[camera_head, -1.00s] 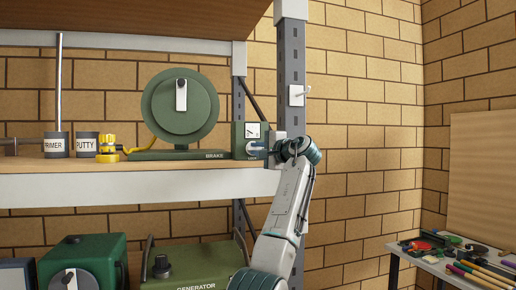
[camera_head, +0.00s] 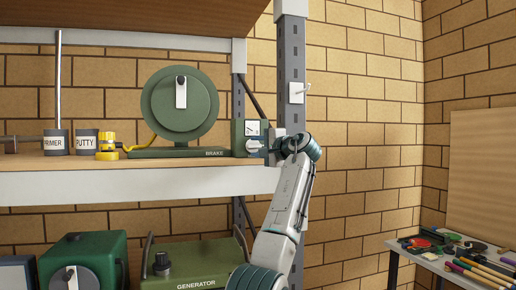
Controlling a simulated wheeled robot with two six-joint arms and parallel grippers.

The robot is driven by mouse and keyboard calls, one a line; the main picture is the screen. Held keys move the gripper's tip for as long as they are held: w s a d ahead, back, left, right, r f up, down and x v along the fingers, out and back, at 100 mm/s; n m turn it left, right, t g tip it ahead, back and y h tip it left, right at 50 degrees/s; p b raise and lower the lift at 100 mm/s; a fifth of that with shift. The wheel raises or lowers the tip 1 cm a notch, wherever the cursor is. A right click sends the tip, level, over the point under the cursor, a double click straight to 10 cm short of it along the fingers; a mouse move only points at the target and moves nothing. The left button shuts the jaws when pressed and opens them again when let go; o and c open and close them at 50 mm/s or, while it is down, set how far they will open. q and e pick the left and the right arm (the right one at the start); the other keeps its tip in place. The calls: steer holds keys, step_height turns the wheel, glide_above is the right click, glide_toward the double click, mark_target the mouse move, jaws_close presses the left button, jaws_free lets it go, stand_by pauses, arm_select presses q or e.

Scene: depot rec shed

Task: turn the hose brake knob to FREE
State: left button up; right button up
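The hose brake is a small green box (camera_head: 238,134) at the right end of the shelf, beside the green hose reel (camera_head: 180,104) on its base marked BRAKE. A white plate with a dark mark is on the box's upper front. The pale grey knob (camera_head: 253,146) sits below the plate; its setting is too small to read. My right gripper is not in view.
A grey upright post (camera_head: 291,75) with a white switch (camera_head: 297,92) stands beside my wrist. PRIMER (camera_head: 56,143) and PUTTY (camera_head: 87,142) tins and a yellow hose fitting (camera_head: 107,142) are on the shelf. A generator (camera_head: 197,266) stands below. A cluttered table is at right.

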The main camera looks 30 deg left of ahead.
arm_select(q)
steer(key=shift+s+d+f+b, duration=0.15)
steer(key=shift+d+b, duration=0.35)
steer(key=shift+d, duration=0.05)
steer(key=b+v, duration=0.5)
steer(key=v, duration=0.4)
steer(key=shift+s+d+r, duration=0.15)
steer(key=shift+d+r, duration=0.1)
steer(key=shift+d, duration=0.05)
steer(key=shift+f, duration=0.1)
